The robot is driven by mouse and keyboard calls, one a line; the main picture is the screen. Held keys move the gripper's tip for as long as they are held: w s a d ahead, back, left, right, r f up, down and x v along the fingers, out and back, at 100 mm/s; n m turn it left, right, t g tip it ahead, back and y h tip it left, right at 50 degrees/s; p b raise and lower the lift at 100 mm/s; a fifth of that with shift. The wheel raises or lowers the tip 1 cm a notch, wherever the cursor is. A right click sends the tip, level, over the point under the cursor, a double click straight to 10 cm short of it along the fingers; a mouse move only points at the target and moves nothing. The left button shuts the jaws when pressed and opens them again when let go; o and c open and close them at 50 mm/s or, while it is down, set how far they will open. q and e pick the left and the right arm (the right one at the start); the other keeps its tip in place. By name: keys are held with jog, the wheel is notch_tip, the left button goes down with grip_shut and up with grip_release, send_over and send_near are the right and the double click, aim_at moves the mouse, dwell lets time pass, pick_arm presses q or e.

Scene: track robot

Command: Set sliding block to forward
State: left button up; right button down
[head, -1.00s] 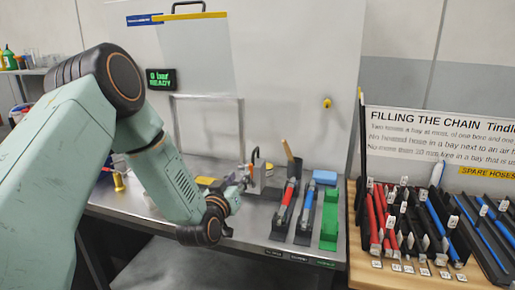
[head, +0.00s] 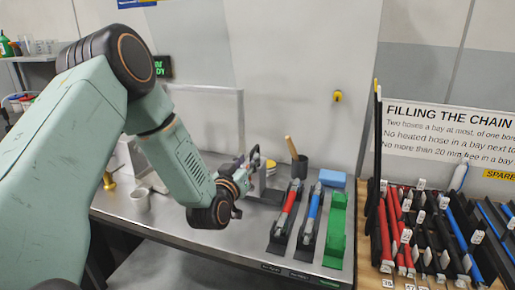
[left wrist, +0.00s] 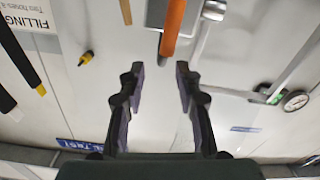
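My left gripper (head: 243,166) is over the back of the steel bench (head: 190,228), beside a small grey metal fixture (head: 261,178) that it partly covers. In the left wrist view its two dark fingers (left wrist: 160,70) are spread apart with nothing between the tips. An orange bar (left wrist: 172,30) on a grey block (left wrist: 158,14) lies just beyond the fingertips. I cannot tell for certain which part is the sliding block or how it is set. My right gripper is not in view.
A red hose (head: 286,210), a blue hose (head: 311,215) and a green holder (head: 335,232) stand right of the gripper. Behind them are a dark cup (head: 300,165) and a blue sponge (head: 332,179). A hose rack (head: 425,240) fills the right side.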

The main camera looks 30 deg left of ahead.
aim_at(251, 153)
pick_arm(q)
jog(key=shift+w+a+r, duration=0.15)
jog(key=shift+w, duration=0.35)
jog(key=x, duration=0.6)
jog(key=shift+w, duration=0.1)
jog(key=shift+a, duration=0.1)
jog(key=shift+w, duration=0.1)
jog(key=shift+c, duration=1.3)
grip_shut()
